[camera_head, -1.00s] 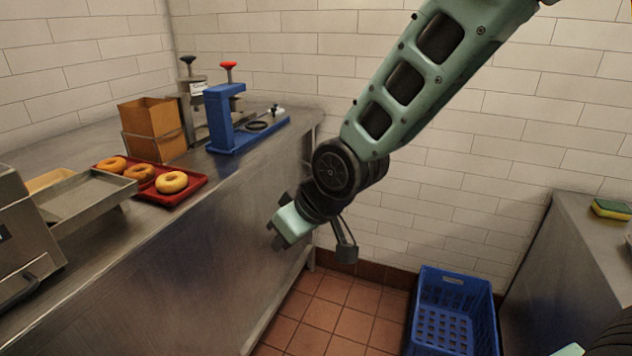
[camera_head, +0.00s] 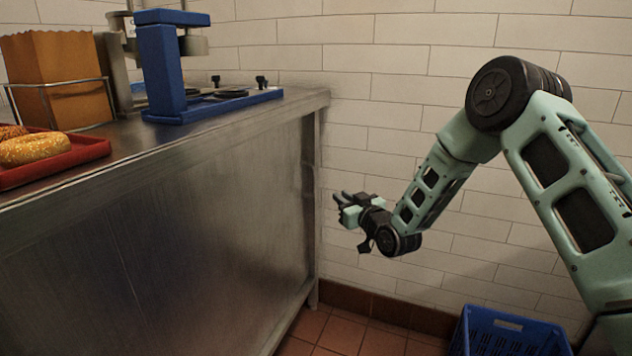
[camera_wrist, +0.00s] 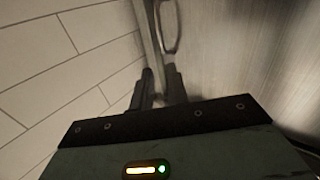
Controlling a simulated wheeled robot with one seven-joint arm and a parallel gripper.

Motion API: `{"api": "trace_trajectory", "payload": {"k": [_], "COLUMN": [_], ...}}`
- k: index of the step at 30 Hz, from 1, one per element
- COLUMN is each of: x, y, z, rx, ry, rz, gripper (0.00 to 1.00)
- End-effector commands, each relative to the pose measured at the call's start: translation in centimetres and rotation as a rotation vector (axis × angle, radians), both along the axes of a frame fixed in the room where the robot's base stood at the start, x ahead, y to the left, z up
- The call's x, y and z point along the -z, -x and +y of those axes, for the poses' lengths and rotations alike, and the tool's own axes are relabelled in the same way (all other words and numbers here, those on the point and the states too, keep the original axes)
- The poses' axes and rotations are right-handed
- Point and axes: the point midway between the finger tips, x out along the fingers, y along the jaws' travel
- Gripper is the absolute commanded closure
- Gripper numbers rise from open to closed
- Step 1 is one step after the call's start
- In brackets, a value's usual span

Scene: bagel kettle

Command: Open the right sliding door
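The right sliding door (camera_head: 210,200) is the brushed steel front panel of the counter at the left in the head view. It reaches the corner post, and no opening shows. In the wrist view the steel panel (camera_wrist: 235,50) fills the right side, with a thin looped handle (camera_wrist: 179,30) by its edge. My gripper (camera_head: 338,198) is just right of the counter's end in the head view, pointing left. In the wrist view its two fingers (camera_wrist: 160,78) are apart, with a narrow gap, below the handle in the picture. I see nothing held.
The counter's corner post (camera_head: 313,200) stands between the panel and the white tiled wall (camera_head: 400,90). A blue crate (camera_head: 510,335) is on the floor at the lower right. A blue press (camera_head: 165,75), a paper bag (camera_head: 60,80) and a red tray (camera_head: 85,150) with bagels are on the counter.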

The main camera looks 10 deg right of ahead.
Motion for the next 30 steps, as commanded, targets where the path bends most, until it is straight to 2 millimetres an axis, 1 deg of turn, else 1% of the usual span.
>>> {"api": "trace_trajectory", "payload": {"k": [5, 12, 21, 25, 30], "x": [0.0, 0.1, 0.2, 0.1, 0.0], "y": [-2.3, -7.0, -12.3, -14.1, -15.6], "z": [0.8, 2.1, 3.6, 4.0, 4.5], "rx": [-0.001, -0.001, -0.001, -0.001, -0.002], "ry": [-0.001, -0.001, -0.001, -0.001, -0.001], "rz": [-0.003, -0.001, 0.000, 0.000, 0.001], "gripper": [0.84, 0.84, 0.84, 0.84, 0.84]}}
